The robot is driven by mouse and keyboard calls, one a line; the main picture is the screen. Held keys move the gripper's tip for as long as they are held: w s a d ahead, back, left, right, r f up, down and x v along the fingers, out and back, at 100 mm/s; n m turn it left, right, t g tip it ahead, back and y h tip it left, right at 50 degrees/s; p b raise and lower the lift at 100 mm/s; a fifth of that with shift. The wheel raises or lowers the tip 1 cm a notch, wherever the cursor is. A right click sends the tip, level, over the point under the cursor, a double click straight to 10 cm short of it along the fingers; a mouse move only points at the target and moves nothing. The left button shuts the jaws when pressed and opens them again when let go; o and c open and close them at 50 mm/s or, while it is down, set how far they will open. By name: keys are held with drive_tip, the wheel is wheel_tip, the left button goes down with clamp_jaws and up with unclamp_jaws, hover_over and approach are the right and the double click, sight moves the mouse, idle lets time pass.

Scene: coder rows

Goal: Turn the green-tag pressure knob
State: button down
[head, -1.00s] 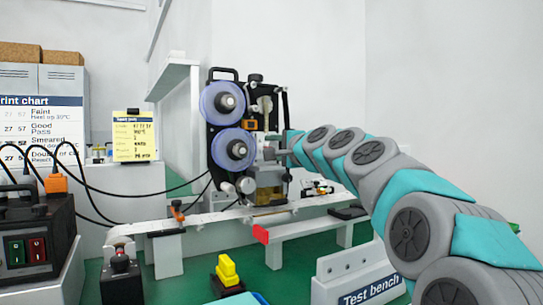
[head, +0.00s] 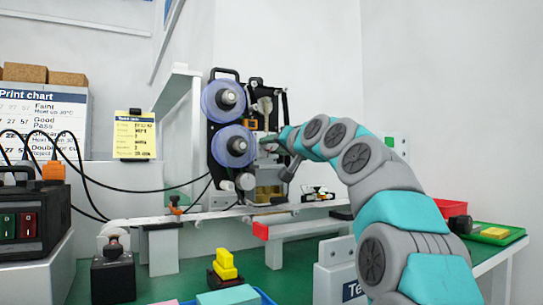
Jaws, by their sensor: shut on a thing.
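The coder (head: 232,135) is a black upright machine with two purple-blue reels, standing over the white conveyor rail. My gripper (head: 268,146) is at the coder's right side, about level with the lower reel. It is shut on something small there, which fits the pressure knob. The jaws and my arm cover the knob, and I cannot make out its green tag. My arm reaches in from the lower right.
The white rail (head: 200,216) runs below the coder, with a red-ended side rail (head: 300,228) in front. A yellow-topped block (head: 226,266), a black box with switches (head: 30,225) and a green tray (head: 497,235) stand around. Cables run at left.

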drive_tip(key=n+b, duration=0.1)
drive_tip(key=n, duration=0.1)
drive_tip(key=shift+w+f+n, duration=0.1)
drive_tip(key=shift+n, duration=1.2)
drive_tip(key=shift+d+n, duration=0.1)
drive_tip(key=shift+n, duration=0.3)
drive_tip(key=shift+n, duration=0.5)
idle(0.6)
drive_tip(key=c, duration=0.5)
unclamp_jaws()
drive_tip(key=shift+b, duration=0.3)
